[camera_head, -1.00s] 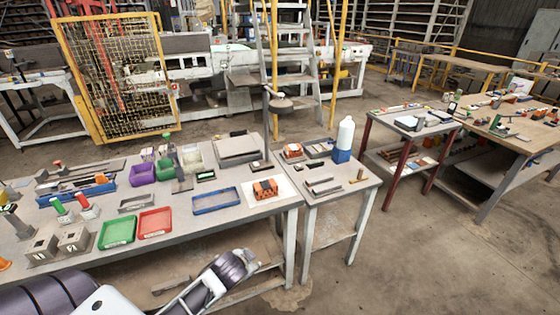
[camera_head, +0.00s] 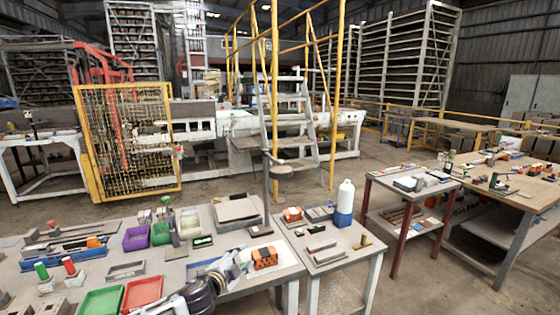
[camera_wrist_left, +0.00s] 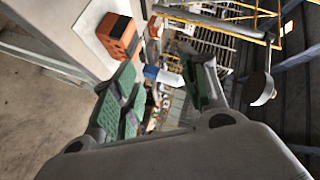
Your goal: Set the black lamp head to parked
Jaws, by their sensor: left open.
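The dark lamp head (camera_head: 283,169) is a round disc on a short arm beside a grey post at the back right corner of the long table. It also shows at the right in the left wrist view (camera_wrist_left: 262,89), outside the fingers. My left gripper (camera_head: 238,264) is over the table's front right part, in front of the lamp and well apart from it. In the left wrist view its green-padded fingers (camera_wrist_left: 168,66) are spread with nothing held between them. My right gripper is not in view.
An orange brick (camera_head: 265,257) on a white sheet lies just right of my left gripper. A white-and-blue bottle (camera_head: 344,204) stands on the small side table. A purple bin (camera_head: 136,238) and a red tray (camera_head: 143,292) are on the long table. Yellow-railed steps (camera_head: 290,125) stand behind.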

